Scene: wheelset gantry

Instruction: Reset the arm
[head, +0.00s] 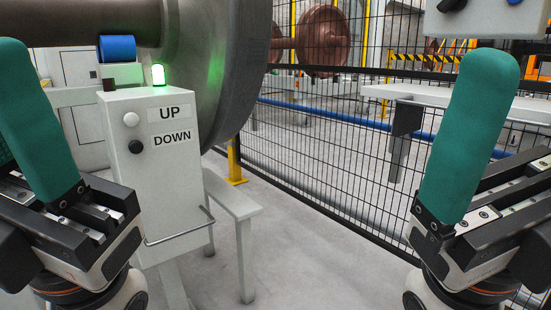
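My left gripper (14,60) is at the left edge, its green padded finger pointing up beside the control box. A sliver of darker green shows behind it at the picture edge, and the gap between the fingers is hidden. My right gripper (492,65) is at the right, with one green finger upright at the inner end of its rail. No second finger shows beside it, and the rail runs out of the picture. I see nothing held in either gripper. Both are apart from the control box (180,205).
The box has a white UP button (131,119), a black DOWN button (136,146) and a lit green lamp (158,74). A large steel wheel (225,75) on an axle (80,22) stands behind it. A black mesh fence (330,160) runs behind.

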